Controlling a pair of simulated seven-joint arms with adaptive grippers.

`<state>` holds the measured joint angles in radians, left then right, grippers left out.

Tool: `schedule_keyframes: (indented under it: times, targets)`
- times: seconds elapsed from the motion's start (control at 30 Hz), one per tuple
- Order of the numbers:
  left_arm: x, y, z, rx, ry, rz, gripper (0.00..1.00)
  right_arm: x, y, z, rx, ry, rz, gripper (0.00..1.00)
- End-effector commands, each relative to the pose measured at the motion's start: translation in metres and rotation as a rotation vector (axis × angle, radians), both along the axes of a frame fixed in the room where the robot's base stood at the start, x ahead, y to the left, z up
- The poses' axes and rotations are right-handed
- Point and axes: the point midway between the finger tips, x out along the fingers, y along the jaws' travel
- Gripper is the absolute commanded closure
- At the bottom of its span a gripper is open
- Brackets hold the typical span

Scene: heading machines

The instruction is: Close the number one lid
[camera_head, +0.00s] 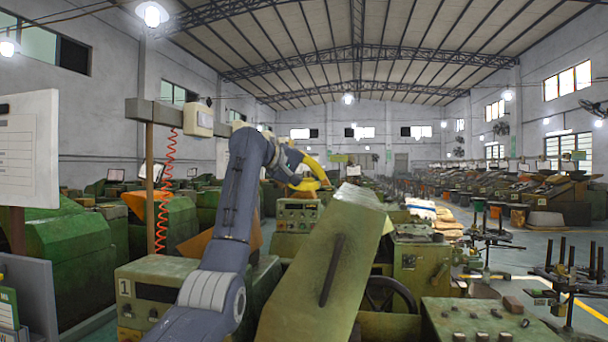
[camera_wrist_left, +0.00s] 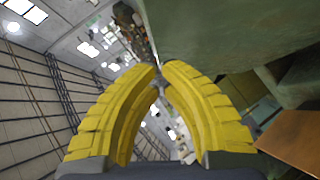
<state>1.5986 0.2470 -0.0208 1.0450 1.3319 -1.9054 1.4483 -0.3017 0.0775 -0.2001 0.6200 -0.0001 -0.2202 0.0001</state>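The number one machine (camera_head: 165,285) carries a "1" label at its left front. Its lid (camera_head: 345,225) appears to be the big worn green panel, standing raised and tilted, with a dark bar handle (camera_head: 331,270) on its face. My left gripper (camera_head: 322,183) has yellow fingers and is by the lid's upper left edge, partly behind my own arm. In the left wrist view, the gripper (camera_wrist_left: 161,68) has its fingertips nearly together with nothing held between them. A green surface, likely the lid (camera_wrist_left: 240,35), is just beyond the fingertips; contact is unclear. My right gripper is not in view.
A control box (camera_head: 297,213) stands behind the lid. A handwheel (camera_head: 390,295) and green machine parts (camera_head: 420,260) are to its right. A red coiled cable (camera_head: 163,195) hangs at a post on the left. A white board (camera_head: 30,148) stands far left.

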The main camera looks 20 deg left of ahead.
Motion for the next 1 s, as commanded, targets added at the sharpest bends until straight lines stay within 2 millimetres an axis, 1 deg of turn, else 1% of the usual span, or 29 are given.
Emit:
schedule_keyframes:
  times: [0.03, 0.1, 0.3, 0.5, 0.87, 1.0]
  targets:
    - [0.003, -0.006, -0.004, 0.001, 0.001, -0.002, 1.00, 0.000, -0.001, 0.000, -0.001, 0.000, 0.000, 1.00]
    - [0.004, -0.014, -0.008, 0.001, -0.001, -0.002, 1.00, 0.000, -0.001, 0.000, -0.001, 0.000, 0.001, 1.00]
    - [0.006, -0.028, -0.017, 0.002, -0.001, -0.001, 1.00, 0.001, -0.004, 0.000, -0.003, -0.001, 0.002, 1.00]
    - [0.007, -0.034, -0.020, 0.000, -0.002, 0.000, 1.00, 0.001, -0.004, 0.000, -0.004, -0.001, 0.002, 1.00]
    - [0.007, -0.035, -0.021, 0.001, -0.001, 0.000, 1.00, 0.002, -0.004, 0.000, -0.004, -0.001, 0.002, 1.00]
    - [0.008, -0.041, -0.023, 0.013, 0.001, -0.001, 1.00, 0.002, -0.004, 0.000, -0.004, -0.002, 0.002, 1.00]
